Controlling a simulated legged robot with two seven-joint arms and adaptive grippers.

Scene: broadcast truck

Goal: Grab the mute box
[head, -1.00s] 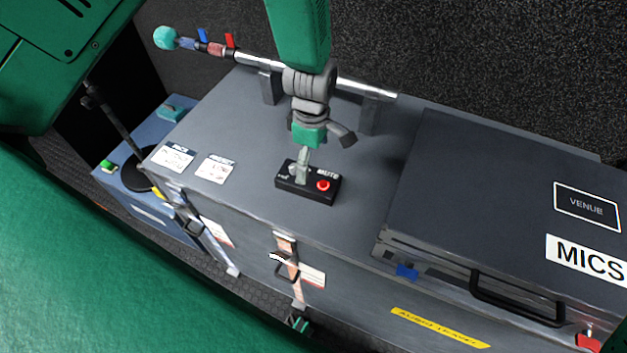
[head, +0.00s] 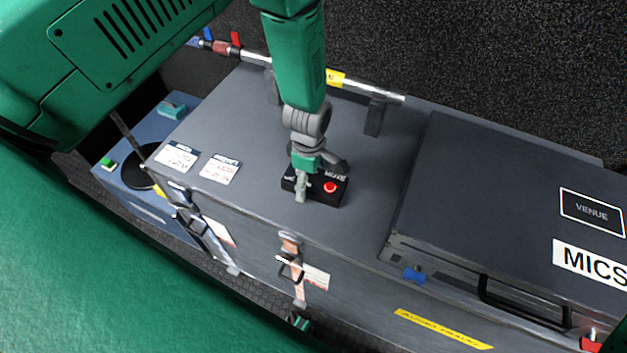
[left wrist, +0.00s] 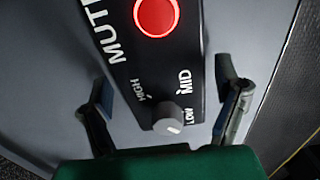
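The mute box (head: 330,191) is a small black box with a red button and white lettering, lying on the grey case top. In the left wrist view the mute box (left wrist: 150,65) also shows a grey knob marked HIGH, MID and LOW. My left gripper (head: 303,180) is down at the box's left end, hiding part of it. In the left wrist view the left gripper (left wrist: 165,95) is open, with one finger on each side of the box's knob end. Gaps show between fingers and box.
A closed dark case (head: 500,190) labelled MICS stands right of the box. A metal pole (head: 360,88) rests on brackets behind. Two white labels (head: 221,169) lie on the left of the case top. A blue case (head: 150,205) stands lower left.

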